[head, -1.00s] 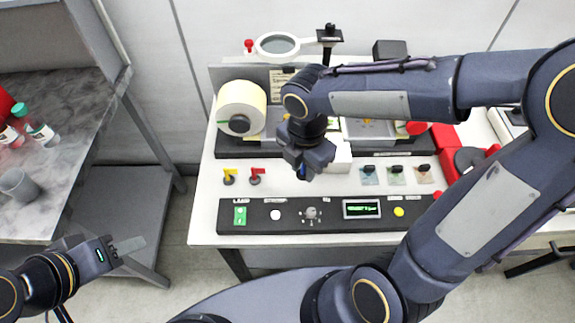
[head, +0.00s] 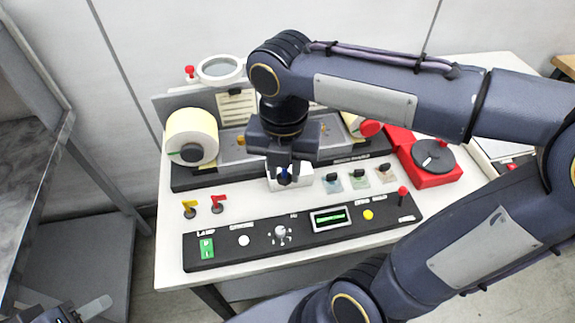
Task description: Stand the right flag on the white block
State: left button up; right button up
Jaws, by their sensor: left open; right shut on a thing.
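My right gripper (head: 284,182) is shut on a small blue flag (head: 285,177), mostly hidden between the fingers. It is over the left part of the white block (head: 303,181), which the gripper partly covers. I cannot tell whether the flag touches the block. A yellow flag (head: 189,207) and a red flag (head: 217,202) stand on dark round bases on the white tabletop, left of the block. My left gripper (head: 94,309) is open, only partly in view at the lower left edge, far from the flags and apparently empty.
A black control panel (head: 262,250) with buttons and a screen lies along the front. A label roll (head: 191,137) stands at the back left. Several small tinted plates (head: 358,178) with black knobs lie right of the block. A red-based turntable (head: 433,158) is further right.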

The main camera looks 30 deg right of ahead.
jog(key=w+d+f, duration=0.2)
jog(key=w, duration=0.1)
jog(key=w+d+f+p, duration=0.1)
jog(key=w+f, duration=0.2)
jog(key=w+d+f, duration=0.2)
jog(key=w+f, duration=0.1)
jog(key=w, duration=0.1)
jog(key=shift+d+f+p, duration=0.1)
jog(key=shift+d+p, duration=0.25)
jog(key=shift+p, duration=0.05)
jog(key=f, duration=0.3)
jog(key=shift+w+d+f, duration=0.1)
jog(key=shift+w+d, duration=0.1)
jog(key=shift+w, duration=0.1)
jog(key=shift+f, duration=0.4)
jog(key=shift+f, duration=0.1)
jog(key=o, duration=1)
